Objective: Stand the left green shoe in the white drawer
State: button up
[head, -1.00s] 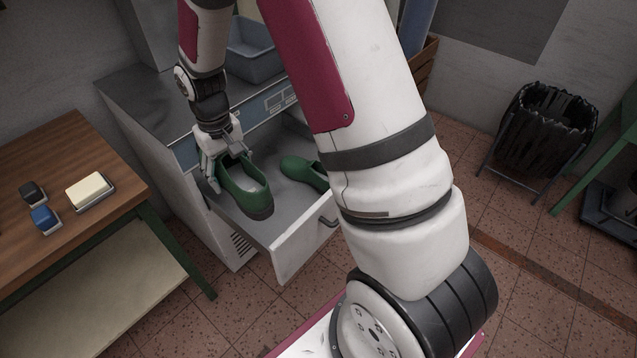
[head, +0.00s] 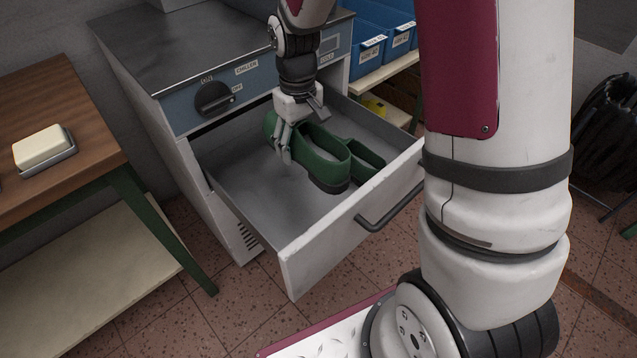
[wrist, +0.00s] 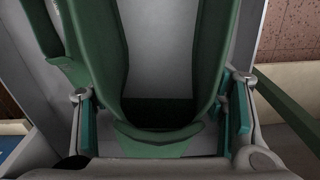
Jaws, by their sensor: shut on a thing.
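The wrist view shows a finger on each side of this shoe (wrist: 163,139). The shoe is inside the open white drawer (head: 322,249), upright, with its dark heel toward the drawer front. I cannot tell whether its sole touches the drawer floor. A second green shoe (head: 367,157) stands close on its right, partly hidden behind it. Part of the second shoe also shows at upper left in the wrist view (wrist: 70,40).
The drawer floor is bare left of the shoes. The drawer's handle (head: 390,207) sticks out in front. A wooden-topped table (head: 85,120) with a butter-like block (head: 42,147) stands left. Blue bins (head: 371,45) are behind the drawer on the right.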

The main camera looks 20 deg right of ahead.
jog(key=n+b, duration=0.1)
jog(key=b, duration=0.7)
send_near(304, 198)
notch_tip(304, 198, down, 6)
jog(key=b, duration=0.4)
jog(key=shift+f, duration=0.25)
jog(key=o, duration=1.7)
notch_tip(304, 198, up, 12)
jog(key=p, duration=0.4)
jog(key=shift+s+r, duration=0.1)
jog(key=shift+r, duration=0.05)
